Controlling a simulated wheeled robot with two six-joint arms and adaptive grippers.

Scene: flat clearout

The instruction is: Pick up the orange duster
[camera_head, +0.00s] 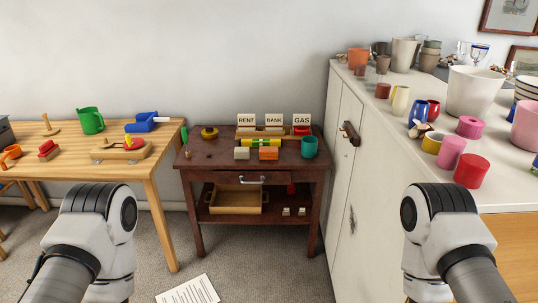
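A small orange block (268,153), which looks like the orange duster, lies near the front edge of the dark wooden side table (213,167). A similar beige block (242,153) lies just left of it. A yellow and green item (261,143) lies close behind it, and a teal cup (309,147) stands to its right. White links of my two arms show at the lower left and lower right, well in front of the table. Neither gripper shows, so their fingers are hidden from this view.
Letter racks marked RENT, BANK and GAS (274,120) stand behind the blocks. A light wooden table (110,172) with toys is on the left. A white cabinet (343,200) crowded with cups is on the right. A paper sheet (190,291) lies on the carpet.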

